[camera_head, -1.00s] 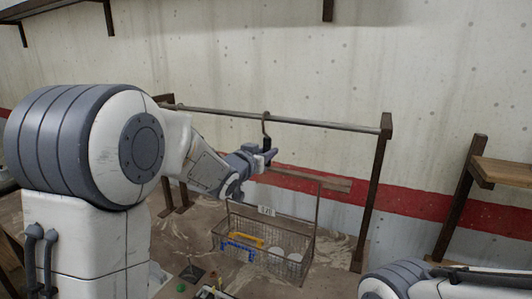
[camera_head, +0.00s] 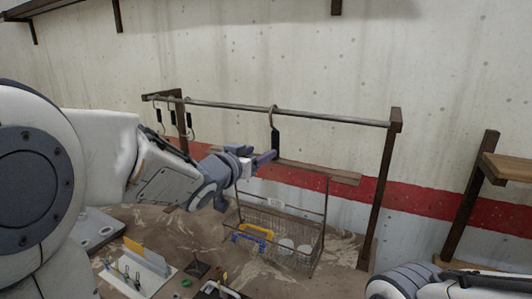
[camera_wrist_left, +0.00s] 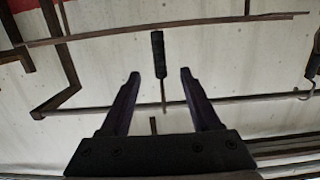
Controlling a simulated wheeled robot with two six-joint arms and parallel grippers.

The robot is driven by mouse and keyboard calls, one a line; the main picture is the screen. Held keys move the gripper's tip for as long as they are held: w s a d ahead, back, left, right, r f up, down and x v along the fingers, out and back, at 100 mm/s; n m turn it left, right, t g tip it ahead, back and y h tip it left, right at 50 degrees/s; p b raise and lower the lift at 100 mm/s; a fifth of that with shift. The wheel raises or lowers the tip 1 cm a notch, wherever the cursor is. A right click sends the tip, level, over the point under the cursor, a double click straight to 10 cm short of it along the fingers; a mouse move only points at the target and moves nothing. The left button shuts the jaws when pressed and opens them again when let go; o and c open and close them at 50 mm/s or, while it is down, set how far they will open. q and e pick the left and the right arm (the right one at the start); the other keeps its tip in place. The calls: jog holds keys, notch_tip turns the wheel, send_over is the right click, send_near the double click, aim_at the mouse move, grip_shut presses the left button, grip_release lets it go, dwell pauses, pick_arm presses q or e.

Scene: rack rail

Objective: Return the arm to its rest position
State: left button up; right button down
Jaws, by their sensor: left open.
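My left arm comes in from the left, and its open gripper (camera_head: 258,158) is just left of a black-handled hook (camera_head: 275,138) that hangs from the metal rail (camera_head: 325,119). In the left wrist view the two fingers of the left gripper (camera_wrist_left: 160,76) stand apart with nothing held. The same hook's black handle (camera_wrist_left: 158,50) shows beyond the fingertips, in the gap between them. My right arm shows only partly at the lower right, and its gripper is out of view.
Several more hooks (camera_head: 159,115) hang at the rail's left end. Below the rail stands a wire basket (camera_head: 290,237) with a yellow and blue item (camera_head: 253,236) and white round items. A white holder (camera_head: 138,272) with small tools sits at the lower left. A wooden shelf (camera_head: 510,168) is at right.

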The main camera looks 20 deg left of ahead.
pick_arm(q)
jog(key=s+d+f+m+g+y, duration=0.1)
jog(key=s+d+f+g, duration=0.3)
jog(key=s+d+f, duration=0.3)
jog(key=s+d+f+m+g, duration=0.1)
jog(key=s+d+f+g, duration=0.35)
jog(key=s+f, duration=0.35)
jog(key=s+d+f+m+g, duration=0.1)
jog(key=s+f+g, duration=0.2)
jog(key=s, duration=0.6)
jog(key=s+d+f+m+g+y, duration=0.1)
jog(key=s+f+m+g, duration=0.1)
jog(key=s, duration=0.8)
jog(key=f+g, duration=0.1)
jog(key=g, duration=0.1)
jog(key=shift+d+g, duration=0.15)
jog(key=shift+g, duration=0.2)
jog(key=shift+w, duration=0.1)
